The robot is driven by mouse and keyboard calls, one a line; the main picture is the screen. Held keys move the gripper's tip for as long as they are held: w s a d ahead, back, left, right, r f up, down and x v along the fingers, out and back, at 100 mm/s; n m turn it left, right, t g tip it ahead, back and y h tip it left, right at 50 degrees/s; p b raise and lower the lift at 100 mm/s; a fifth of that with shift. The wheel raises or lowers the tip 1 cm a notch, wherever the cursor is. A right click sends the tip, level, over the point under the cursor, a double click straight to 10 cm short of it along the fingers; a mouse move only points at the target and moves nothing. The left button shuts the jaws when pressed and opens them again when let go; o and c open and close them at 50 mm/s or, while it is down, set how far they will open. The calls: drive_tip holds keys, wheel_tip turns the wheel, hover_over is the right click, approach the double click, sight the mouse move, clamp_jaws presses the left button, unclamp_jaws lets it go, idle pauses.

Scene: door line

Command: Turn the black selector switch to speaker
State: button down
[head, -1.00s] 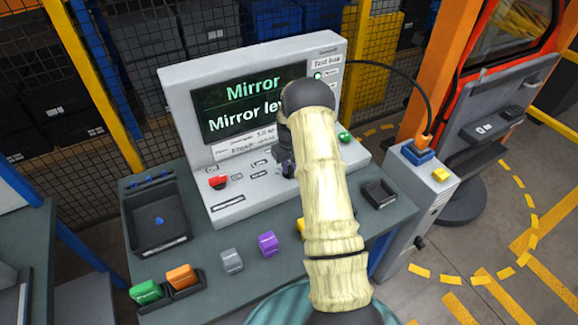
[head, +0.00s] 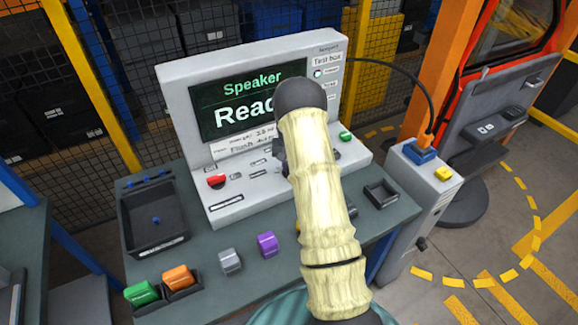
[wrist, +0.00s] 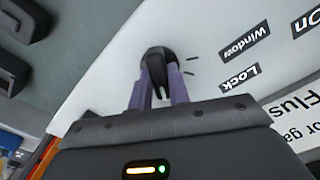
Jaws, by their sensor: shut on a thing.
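The black selector switch (wrist: 158,57) is on the sloped light panel in the wrist view. My gripper (wrist: 160,84) has its two purple fingers shut on the switch knob, one on each side. In the head view my arm hides the switch and most of the gripper. The test box (head: 180,75) has a dark screen (head: 225,105) that reads "Speaker" in green above a larger white word starting "Read", its end behind my arm. Labels "Window" and "Lock" show beside the knob in the wrist view.
A red button (head: 216,181) is on the panel's left and a green one (head: 345,136) on its right. The bench holds a dark tray (head: 155,245), grey (head: 230,261), purple (head: 267,244), orange (head: 178,276) and green (head: 141,292) blocks, and a small dark tray (head: 381,193).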

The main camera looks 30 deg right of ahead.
idle(0.3)
drive_tip(key=c, duration=1.3)
unclamp_jaws()
wheel_tip(320, 180, up, 17)
drive_tip(key=b, duration=0.3)
drive_tip(key=shift+r, duration=0.2)
drive_tip(key=shift+a, duration=0.1)
drive_tip(key=s+a+n+t, duration=0.1)
drive_tip(key=s+a, duration=0.5)
drive_tip(key=s, duration=0.3)
drive_tip(key=s+a+f+n, duration=0.1)
drive_tip(key=s+a+n, duration=0.1)
drive_tip(key=s+a, duration=0.3)
drive_tip(key=s+a+f+n+t, duration=0.1)
drive_tip(key=s+a, duration=0.5)
drive_tip(key=s, duration=0.7)
drive_tip(key=shift+s+a+f+n+t, duration=0.2)
drive_tip(key=shift+a+n+t, duration=0.1)
drive_tip(key=shift+n, duration=0.4)
